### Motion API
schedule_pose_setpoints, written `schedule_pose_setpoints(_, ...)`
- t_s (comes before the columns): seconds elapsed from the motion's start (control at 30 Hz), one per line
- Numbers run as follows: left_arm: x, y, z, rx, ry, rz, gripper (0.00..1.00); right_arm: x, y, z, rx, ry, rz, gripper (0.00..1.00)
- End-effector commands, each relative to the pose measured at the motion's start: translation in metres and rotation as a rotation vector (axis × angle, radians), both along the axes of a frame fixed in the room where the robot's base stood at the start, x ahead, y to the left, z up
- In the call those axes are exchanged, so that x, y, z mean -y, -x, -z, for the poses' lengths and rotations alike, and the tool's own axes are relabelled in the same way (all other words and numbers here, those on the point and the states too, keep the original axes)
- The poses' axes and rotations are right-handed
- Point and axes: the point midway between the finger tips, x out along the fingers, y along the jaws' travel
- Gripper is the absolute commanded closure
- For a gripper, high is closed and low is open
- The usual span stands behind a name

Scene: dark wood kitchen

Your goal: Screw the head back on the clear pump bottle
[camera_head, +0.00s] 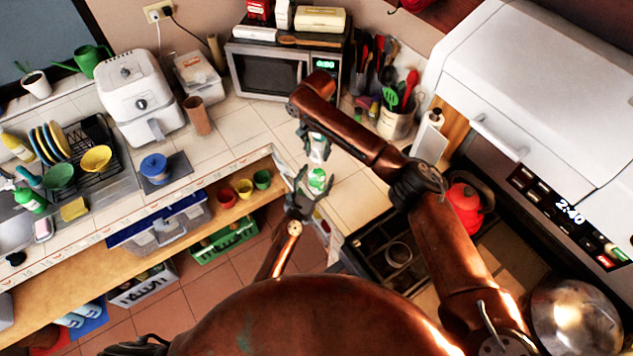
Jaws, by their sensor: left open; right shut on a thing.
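A clear bottle with green in it (317,181) is near the counter's front corner, in the middle of the head view. My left gripper (306,184) is open, with its fingers around or beside the bottle; I cannot tell whether they touch it. My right gripper (316,140) is above and behind, shut on a small whitish piece that looks like the pump head (319,151). The pump head appears apart from the bottle, just beyond it in the picture. The fingers partly hide both pieces, and the bottle's neck is too small to make out.
A microwave (285,72) and a utensil crock (396,122) stand behind. A brown cup (198,116) and air fryer (140,98) are at the left. A red kettle (464,207) is at the right. Small coloured cups (244,188) sit on the shelf below. The counter (245,125) before the microwave is clear.

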Motion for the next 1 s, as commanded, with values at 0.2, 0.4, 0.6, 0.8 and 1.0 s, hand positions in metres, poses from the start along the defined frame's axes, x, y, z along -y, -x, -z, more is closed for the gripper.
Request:
schedule_pose_setpoints(0.2, 0.0007, -0.0021, -0.0001, 0.0, 0.0, 0.0, 0.31, -0.0001, 0.0, 0.0, 0.0, 0.0, 0.0, 0.88)
schedule_pose_setpoints(0.4, 0.0004, -0.0019, -0.0001, 0.0, 0.0, 0.0, 0.38, -0.0003, 0.0, -0.0001, 0.0, 0.0, -0.001, 0.88)
schedule_pose_setpoints(0.6, 0.0003, -0.0018, 0.0, 0.0, 0.0, -0.001, 0.51, -0.0005, -0.0001, -0.0001, 0.0, 0.0, -0.001, 0.88)
schedule_pose_setpoints(0.8, 0.0004, -0.0018, 0.0, 0.0, 0.0, 0.0, 0.65, -0.0005, -0.0001, -0.0001, 0.0, 0.0, -0.001, 0.88)
schedule_pose_setpoints(1.0, 0.0006, -0.0017, 0.0, 0.0, 0.0, 0.0, 0.79, -0.0004, 0.0, -0.0001, 0.0, 0.0, -0.001, 0.88)
